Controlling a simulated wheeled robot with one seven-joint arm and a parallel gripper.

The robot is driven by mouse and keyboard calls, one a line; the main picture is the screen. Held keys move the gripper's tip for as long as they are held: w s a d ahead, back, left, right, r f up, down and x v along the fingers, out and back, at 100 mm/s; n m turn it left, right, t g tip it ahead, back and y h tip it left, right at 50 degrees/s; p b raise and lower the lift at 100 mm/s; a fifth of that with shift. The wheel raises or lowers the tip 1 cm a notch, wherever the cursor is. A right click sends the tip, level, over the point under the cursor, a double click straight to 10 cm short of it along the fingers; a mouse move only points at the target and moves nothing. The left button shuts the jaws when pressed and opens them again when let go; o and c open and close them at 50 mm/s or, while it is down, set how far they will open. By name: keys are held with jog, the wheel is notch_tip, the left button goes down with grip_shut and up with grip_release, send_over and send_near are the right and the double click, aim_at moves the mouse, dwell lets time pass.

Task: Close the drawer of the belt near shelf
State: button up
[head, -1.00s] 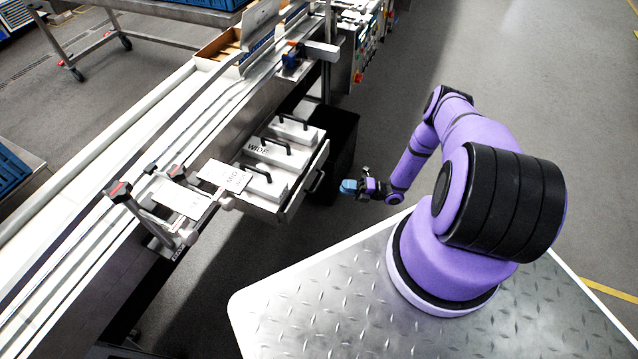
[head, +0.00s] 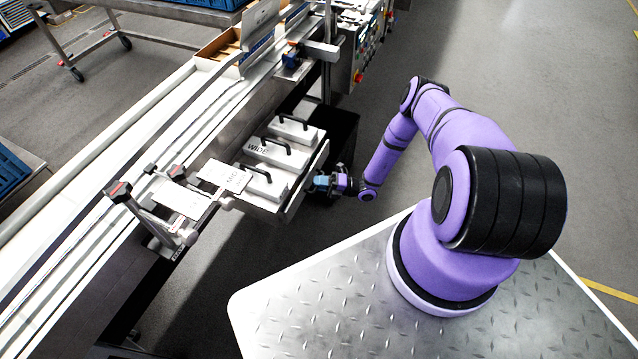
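The drawer (head: 296,199) is pulled out from the side of the belt (head: 110,160), toward my base. It holds several pale blocks with black handles, one marked "WIDE". My gripper (head: 320,183), with bluish fingertips, is right at the drawer's front face, near where the front handle is. The handle is hidden behind the gripper now. I cannot tell whether the fingers touch it or whether they are open or shut.
A dark cabinet (head: 340,135) stands behind the drawer. A cardboard box (head: 222,45) sits on the belt at the back. A plate on brackets (head: 180,200) sticks out left of the drawer. Grey floor is free between the drawer and my base.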

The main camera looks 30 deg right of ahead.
aim_at(310, 180)
jog(key=shift+c, duration=0.4)
grip_shut()
jog(key=shift+w+a, duration=0.9)
jog(key=shift+w, duration=0.3)
jog(key=shift+o, duration=0.4)
grip_release()
jog(key=shift+a, duration=0.1)
jog(key=v, duration=1.1)
jog(key=shift+f, duration=0.1)
jog(key=shift+w, duration=0.1)
